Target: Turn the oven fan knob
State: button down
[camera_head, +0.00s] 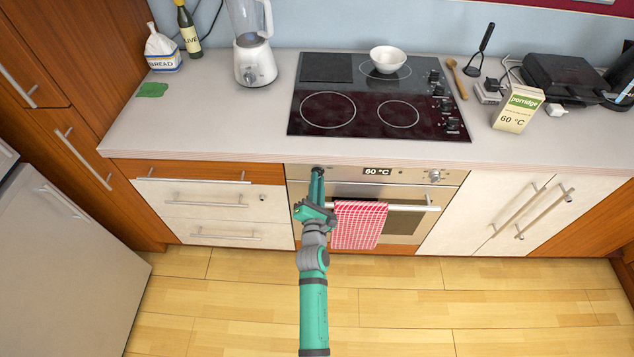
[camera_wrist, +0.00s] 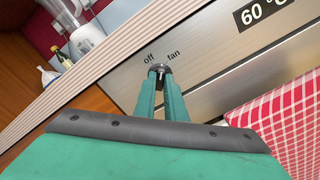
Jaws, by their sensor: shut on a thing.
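The oven fan knob (camera_wrist: 160,69) is a small dark, round knob on the oven's metal front panel. The words "off" and "fan" are printed beside it in the wrist view. My gripper (camera_wrist: 161,77) has its two green fingers at the knob, shut on it, and the fingers hide part of it. In the head view my gripper (camera_head: 317,172) reaches the left end of the oven panel (camera_head: 405,175), where the knob is mostly hidden. The knob's exact pointing direction is hard to tell.
A red checked towel (camera_head: 358,226) hangs on the oven handle (camera_head: 405,208), just right of my arm. A second knob (camera_head: 435,176) is at the panel's right. The counter edge (camera_head: 220,157) juts out above the panel. The floor in front is clear.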

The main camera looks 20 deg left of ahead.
jog(key=shift+a+n, duration=0.1)
jog(key=shift+n, duration=0.3)
jog(key=n, duration=0.4)
jog(key=shift+n, duration=0.3)
jog(key=shift+f, duration=0.1)
jog(key=n, duration=0.2)
jog(key=shift+n, duration=0.3)
jog(key=c, duration=1.8)
grip_release()
jog(key=shift+s+d, duration=0.1)
jog(key=shift+d, duration=0.15)
